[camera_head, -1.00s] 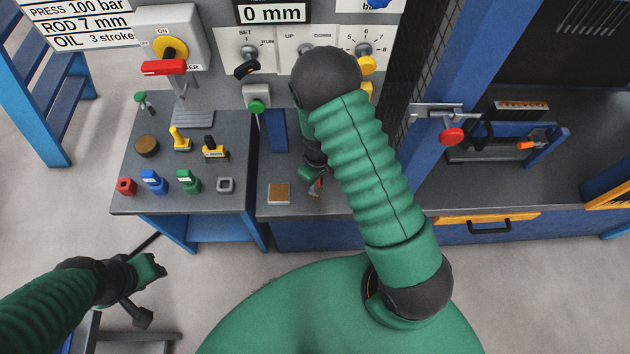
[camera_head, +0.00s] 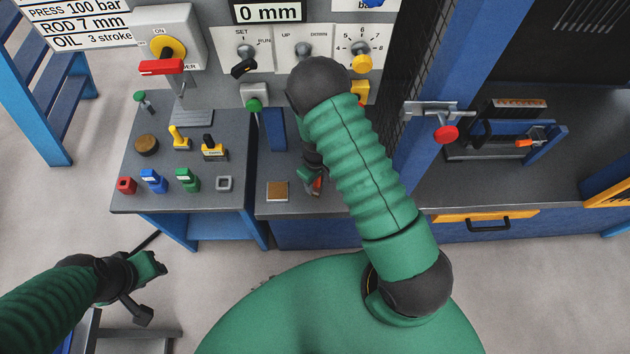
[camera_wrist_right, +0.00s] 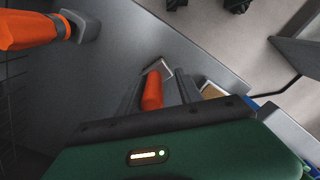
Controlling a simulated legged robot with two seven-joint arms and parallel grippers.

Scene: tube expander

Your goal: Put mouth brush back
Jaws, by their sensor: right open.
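A small brush-like tool with an orange handle (camera_wrist_right: 152,92) and a pale flat head (camera_wrist_right: 158,67) lies on the grey bench top; I take it for the mouth brush. Its orange also shows beside my right gripper in the head view (camera_head: 317,185). My right gripper (camera_head: 309,180) is low over the bench and open. In the right wrist view its fingers (camera_wrist_right: 160,88) stand on either side of the orange handle; I cannot tell whether they touch it. My left gripper (camera_head: 152,268) is empty, off the front of the left table, and its jaw opening is unclear.
A brown-topped square block (camera_head: 277,191) sits left of my right gripper. A larger orange-handled thing (camera_wrist_right: 35,30) is at the wrist view's upper left. The left table (camera_head: 135,200) carries several coloured blocks. A blue post (camera_head: 415,150) stands right of my right arm.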

